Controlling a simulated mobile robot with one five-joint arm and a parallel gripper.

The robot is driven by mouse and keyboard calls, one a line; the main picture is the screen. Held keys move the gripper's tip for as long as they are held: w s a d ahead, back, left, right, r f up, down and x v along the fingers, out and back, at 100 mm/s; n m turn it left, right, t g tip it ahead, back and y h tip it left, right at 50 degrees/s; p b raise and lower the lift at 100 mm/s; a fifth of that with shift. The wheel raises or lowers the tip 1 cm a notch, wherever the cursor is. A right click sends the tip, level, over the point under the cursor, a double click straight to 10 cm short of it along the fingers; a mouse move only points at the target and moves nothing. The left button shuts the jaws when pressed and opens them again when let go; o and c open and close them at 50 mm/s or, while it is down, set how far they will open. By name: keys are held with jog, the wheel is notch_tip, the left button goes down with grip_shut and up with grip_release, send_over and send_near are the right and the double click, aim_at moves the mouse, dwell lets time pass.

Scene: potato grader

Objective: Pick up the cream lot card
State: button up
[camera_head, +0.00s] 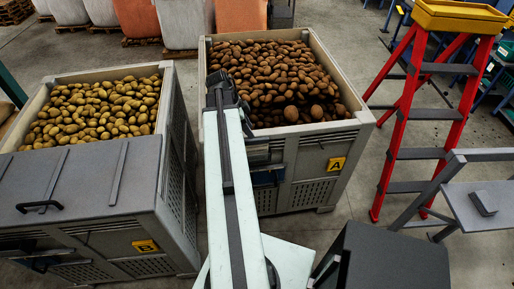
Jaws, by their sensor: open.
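I cannot make out a cream lot card in the head view. Crate A (345,131) is a grey box bin full of brown potatoes, with a yellow label "A" (336,164) on its front. Crate B (181,150) stands to its left, holds paler potatoes and has a yellow label "B" (146,246). My pale arm rises through the middle of the view and covers part of crate A's left front. Dark parts show just right of the arm, against that front, too hidden to identify. My gripper's fingertips do not show.
A grey lid or panel with a black handle (40,205) covers crate B's near part. A red stepladder (403,130) with a yellow top stands right. A grey stand (490,215) bears a small dark block (483,203) at lower right. Concrete floor is clear between crate A and the ladder.

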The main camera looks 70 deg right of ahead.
aim_at(255, 139)
jog(key=b+x, duration=0.2)
jog(key=shift+f+b, duration=0.3)
jog(key=shift+f, duration=0.05)
jog(key=b+x, duration=0.4)
jog(key=x, duration=0.1)
jog(key=shift+s+f+b, duration=0.1)
jog(key=shift+b, duration=0.3)
jog(key=shift+f, duration=0.1)
grip_shut()
dwell(1.4)
